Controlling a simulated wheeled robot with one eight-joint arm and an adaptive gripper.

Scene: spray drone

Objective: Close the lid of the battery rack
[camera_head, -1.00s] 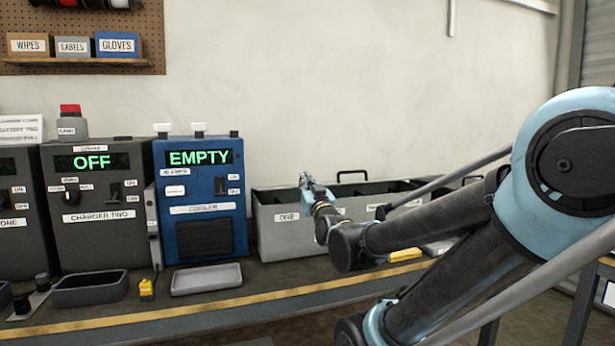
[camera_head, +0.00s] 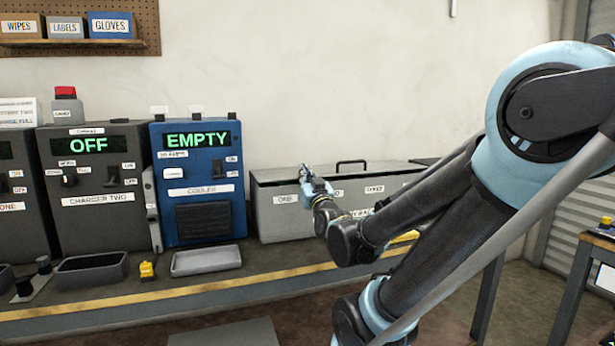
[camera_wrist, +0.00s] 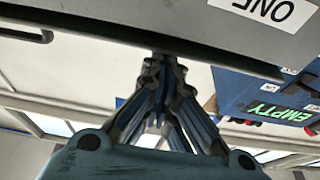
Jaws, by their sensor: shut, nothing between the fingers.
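The battery rack (camera_head: 285,211) is a long grey box with white labels, one reading ONE, standing right of the blue cooler. Its grey lid (camera_head: 330,174) lies flat over the top, and no compartments show; whether it is fully seated I cannot tell. My gripper (camera_head: 305,172) is at the rack's front left top edge, fingers shut and empty. In the wrist view my gripper (camera_wrist: 163,62) has its fingertips at the grey rack edge, near the ONE label (camera_wrist: 262,10). Contact is not clear. My arm hides the rack's right front.
The blue cooler (camera_head: 200,212) reading EMPTY stands close to the rack's left, with charger two (camera_head: 90,225), reading OFF, beyond it. A pale tray (camera_head: 206,262) and a yellow object (camera_head: 147,271) sit in front. A dark handle (camera_head: 351,163) rises at the rack's back.

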